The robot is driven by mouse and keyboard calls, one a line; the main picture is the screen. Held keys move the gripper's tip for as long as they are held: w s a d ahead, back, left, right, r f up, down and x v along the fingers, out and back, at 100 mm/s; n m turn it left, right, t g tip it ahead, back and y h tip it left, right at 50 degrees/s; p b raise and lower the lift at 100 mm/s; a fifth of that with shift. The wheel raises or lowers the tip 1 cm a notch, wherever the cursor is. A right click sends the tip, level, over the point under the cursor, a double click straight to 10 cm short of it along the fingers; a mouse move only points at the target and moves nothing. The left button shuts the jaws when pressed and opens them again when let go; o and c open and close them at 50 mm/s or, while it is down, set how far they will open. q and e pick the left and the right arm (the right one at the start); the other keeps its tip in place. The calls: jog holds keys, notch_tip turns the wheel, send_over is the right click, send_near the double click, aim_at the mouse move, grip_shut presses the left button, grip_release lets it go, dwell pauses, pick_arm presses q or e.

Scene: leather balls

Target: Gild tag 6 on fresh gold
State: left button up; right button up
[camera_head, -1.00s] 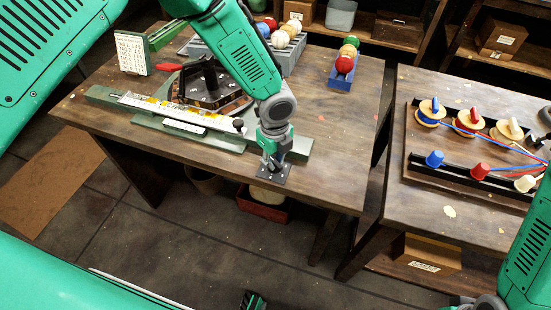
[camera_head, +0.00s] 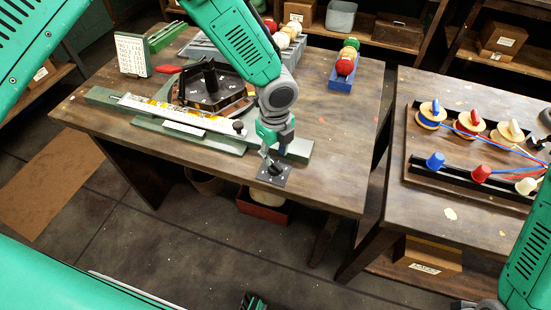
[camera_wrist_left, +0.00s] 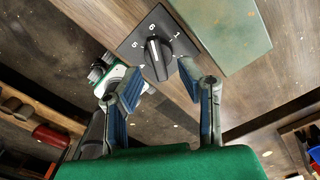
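A black rotary knob (camera_head: 274,169) sits on a dark square dial plate (camera_head: 283,180) at the table's front edge. In the left wrist view the knob (camera_wrist_left: 156,54) has a white pointer line towards the "6"; a "1" shows to its right. My left gripper (camera_head: 271,154) is just above the knob. Its fingers (camera_wrist_left: 158,82) are apart and empty, with the knob beyond their tips. A long rail with a white and yellow strip (camera_head: 180,114) lies behind it on the table. A dark many-sided fixture (camera_head: 213,94) with a red-handled lever stands behind the strip.
A white number card (camera_head: 131,54) stands at the back left. A blue tray with balls (camera_head: 342,80) and a grey tray with balls (camera_head: 297,50) are at the back. The table's right part is bare. A second table (camera_head: 470,220) holds spools and coloured cones.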

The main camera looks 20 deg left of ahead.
aim_at(275, 163)
pick_arm(q)
notch_tip(275, 163, up, 8)
jog(key=shift+w, duration=0.1)
jog(key=s+f+n+b, duration=0.1)
jog(key=s+f, duration=0.1)
jog(key=f, duration=0.2)
jog(key=s+f+n+h+b, duration=0.1)
jog(key=s+f+n+b, duration=0.1)
jog(key=s+f, duration=0.1)
jog(key=s+f+n+g+b, duration=0.1)
jog(key=s+f, duration=0.2)
jog(key=f, duration=0.1)
jog(key=shift+f+n, duration=0.3)
jog(key=shift+n, duration=0.1)
jog(key=s+a+f+n+h+b, duration=0.1)
jog(key=s+a+f+n+b, duration=0.1)
jog(key=s+f+n+b, duration=0.5)
jog(key=s+a+f+n+t+y+b, duration=0.1)
jog(key=s+a+f+n+b, duration=0.3)
jog(key=s+a+f+n, duration=0.8)
jog(key=shift+s+t+y, duration=0.3)
jog(key=shift+s+y, duration=0.2)
jog(key=shift+s, duration=0.05)
